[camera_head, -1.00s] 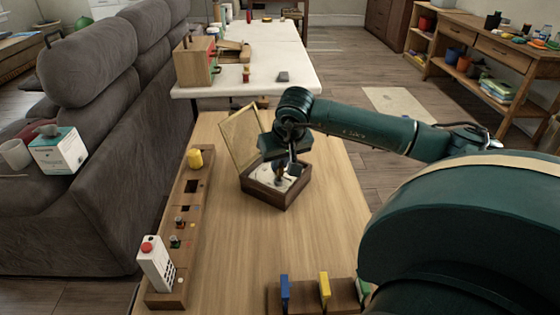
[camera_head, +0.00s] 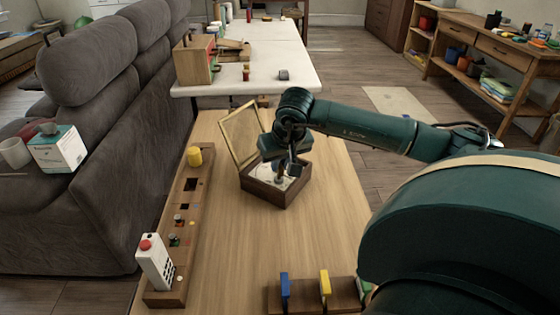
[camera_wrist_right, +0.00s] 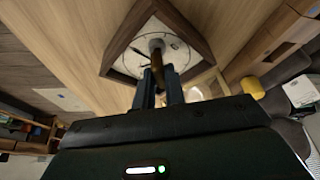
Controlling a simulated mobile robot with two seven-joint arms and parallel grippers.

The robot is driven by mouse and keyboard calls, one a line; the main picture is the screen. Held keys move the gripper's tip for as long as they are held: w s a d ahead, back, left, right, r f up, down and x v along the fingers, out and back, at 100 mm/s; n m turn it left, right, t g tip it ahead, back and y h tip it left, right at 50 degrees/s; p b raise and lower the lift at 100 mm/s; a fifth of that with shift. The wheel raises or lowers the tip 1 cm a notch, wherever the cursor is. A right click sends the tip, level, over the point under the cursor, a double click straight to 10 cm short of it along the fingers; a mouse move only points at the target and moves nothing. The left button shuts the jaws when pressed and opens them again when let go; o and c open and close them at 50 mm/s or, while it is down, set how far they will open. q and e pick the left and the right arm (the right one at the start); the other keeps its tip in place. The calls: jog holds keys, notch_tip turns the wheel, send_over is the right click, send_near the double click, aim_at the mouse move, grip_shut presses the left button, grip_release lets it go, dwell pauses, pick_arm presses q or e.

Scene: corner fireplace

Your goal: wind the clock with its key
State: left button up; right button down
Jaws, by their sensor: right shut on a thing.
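The clock (camera_head: 268,196) is a dark wooden box with a white dial and a brass-framed glass lid (camera_head: 243,132) standing open on its left. In the right wrist view the dial (camera_wrist_right: 130,63) shows dark hands. My right gripper (camera_head: 287,174) points down over the dial. In the right wrist view its two fingers (camera_wrist_right: 160,77) are shut on a thin brass-coloured thing, seemingly the key (camera_wrist_right: 158,60), whose lower end meets a grey round piece at the dial's middle. The fingers hide part of the key. My left gripper is not in view.
A long wooden block (camera_head: 188,218) with holes, a yellow knob and a white remote-like box (camera_head: 155,262) lies left of the clock. A rack with blue and yellow tabs (camera_head: 305,296) is at the front. A white table (camera_head: 260,62) stands behind; a grey sofa (camera_head: 95,180) is left.

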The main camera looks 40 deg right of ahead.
jog(key=shift+f+b, duration=0.3)
jog(key=shift+f, duration=0.05)
dwell(0.5)
jog(key=shift+m+g+h, duration=0.3)
jog(key=shift+m+h, duration=0.3)
jog(key=shift+m, duration=1)
jog(key=shift+r, duration=0.1)
